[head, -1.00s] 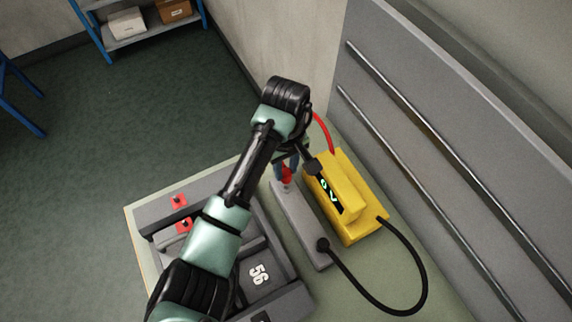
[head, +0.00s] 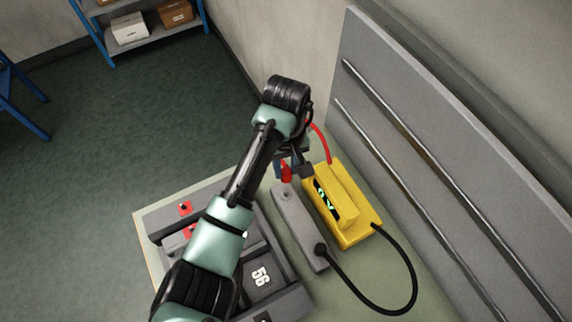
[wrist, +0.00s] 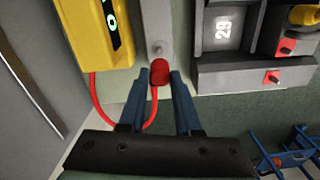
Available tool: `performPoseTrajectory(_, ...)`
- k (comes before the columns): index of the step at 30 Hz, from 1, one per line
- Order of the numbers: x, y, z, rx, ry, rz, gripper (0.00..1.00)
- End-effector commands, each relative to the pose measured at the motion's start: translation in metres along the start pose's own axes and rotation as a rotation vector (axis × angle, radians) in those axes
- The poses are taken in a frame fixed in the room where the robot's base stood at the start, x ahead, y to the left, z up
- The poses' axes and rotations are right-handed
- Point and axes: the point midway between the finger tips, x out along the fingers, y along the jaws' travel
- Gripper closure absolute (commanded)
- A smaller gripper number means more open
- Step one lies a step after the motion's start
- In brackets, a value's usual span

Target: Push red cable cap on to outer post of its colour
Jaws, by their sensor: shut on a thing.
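The red cable cap (wrist: 159,72) is between the fingers of my gripper (wrist: 160,84), which is shut on it. In the head view the cap (head: 286,173) shows below my gripper (head: 285,165), just off the far end of the grey holder bar (head: 298,222). A small stub (wrist: 158,48) on that bar is bare. A red cable (wrist: 94,104) runs to the cap. Two posts on red squares show: the outer post (wrist: 272,77) on the outer ledge, also in the head view (head: 184,208), and an inner one (wrist: 286,46), partly hidden by my arm in the head view.
A yellow device (head: 345,215) with a green display stands right of the bar. A black cap (head: 321,249) sits on the bar's near end, its cable looping right. A grey ribbed panel (head: 430,150) rises at right. Dark battery tops (head: 262,275) lie left.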

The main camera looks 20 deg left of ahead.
Motion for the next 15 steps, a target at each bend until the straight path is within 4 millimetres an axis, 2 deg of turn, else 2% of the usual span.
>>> performPoseTrajectory(8, -0.001, -0.005, 0.001, -0.003, -0.001, 0.0, 1.0)
performPoseTrajectory(15, -0.003, -0.042, 0.006, -0.007, -0.003, 0.002, 1.0)
